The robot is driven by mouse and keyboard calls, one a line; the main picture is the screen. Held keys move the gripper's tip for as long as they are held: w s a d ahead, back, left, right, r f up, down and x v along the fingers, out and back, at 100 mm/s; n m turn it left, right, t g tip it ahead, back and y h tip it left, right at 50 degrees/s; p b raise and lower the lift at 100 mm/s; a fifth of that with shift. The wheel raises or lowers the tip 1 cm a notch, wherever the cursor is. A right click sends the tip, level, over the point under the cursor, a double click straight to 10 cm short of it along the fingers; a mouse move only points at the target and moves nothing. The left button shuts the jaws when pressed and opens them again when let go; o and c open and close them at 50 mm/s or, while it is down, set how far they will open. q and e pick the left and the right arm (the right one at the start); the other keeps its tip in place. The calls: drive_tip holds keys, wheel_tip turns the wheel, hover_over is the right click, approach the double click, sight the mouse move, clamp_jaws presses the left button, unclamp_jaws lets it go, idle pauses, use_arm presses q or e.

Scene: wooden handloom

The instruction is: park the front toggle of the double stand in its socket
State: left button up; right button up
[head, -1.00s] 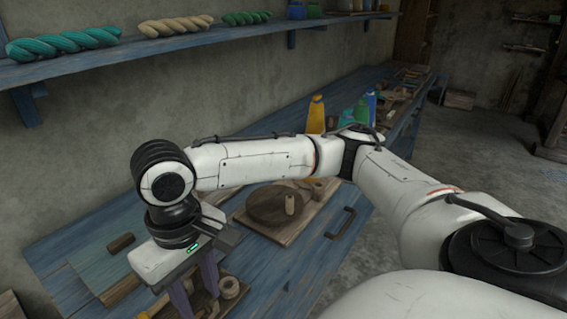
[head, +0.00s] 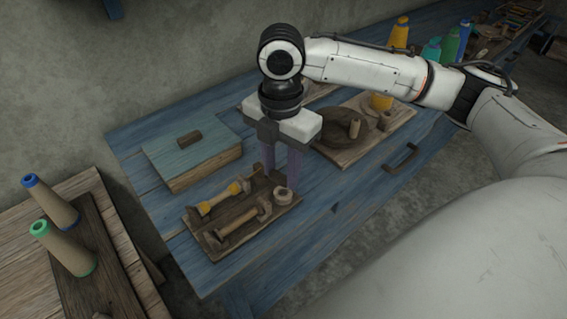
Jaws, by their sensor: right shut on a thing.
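The double stand (head: 197,228) is a dark wooden board on the blue bench, in the middle of the head view. It carries a yellow-wound spindle (head: 219,198) at the back and a plain brown wooden one (head: 238,223) in front. My right gripper (head: 280,183) points down over the stand's right end. Its two purple fingers are shut on a small piece, seemingly the front toggle; a round light wooden part (head: 283,195) shows at the fingertips. The fingers hide part of the grip, and I cannot tell whether it touches its socket. My left gripper is out of view.
A blue-grey box (head: 190,152) with a dark handle stands behind the stand. A board with a dark round disc (head: 345,130) lies to the right, near a bench handle (head: 401,158). Two cones (head: 62,249) stand on another table at left.

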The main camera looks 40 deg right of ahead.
sight(284, 178)
drive_tip(key=n, duration=0.1)
drive_tip(key=f+n+b, duration=0.1)
drive_tip(key=d+n, duration=0.1)
drive_tip(key=shift+w+f+n, duration=0.25)
drive_tip(key=shift+w+n, duration=0.05)
drive_tip(key=shift+f+b, duration=0.7)
drive_tip(key=shift+b, duration=0.35)
drive_tip(key=shift+f, duration=0.5)
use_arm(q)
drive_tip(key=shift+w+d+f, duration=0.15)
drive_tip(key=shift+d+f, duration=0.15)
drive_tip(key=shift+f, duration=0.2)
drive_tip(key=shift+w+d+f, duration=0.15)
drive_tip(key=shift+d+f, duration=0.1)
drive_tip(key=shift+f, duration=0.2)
use_arm(e)
drive_tip(key=shift+f, duration=0.65)
drive_tip(key=o, duration=1.2)
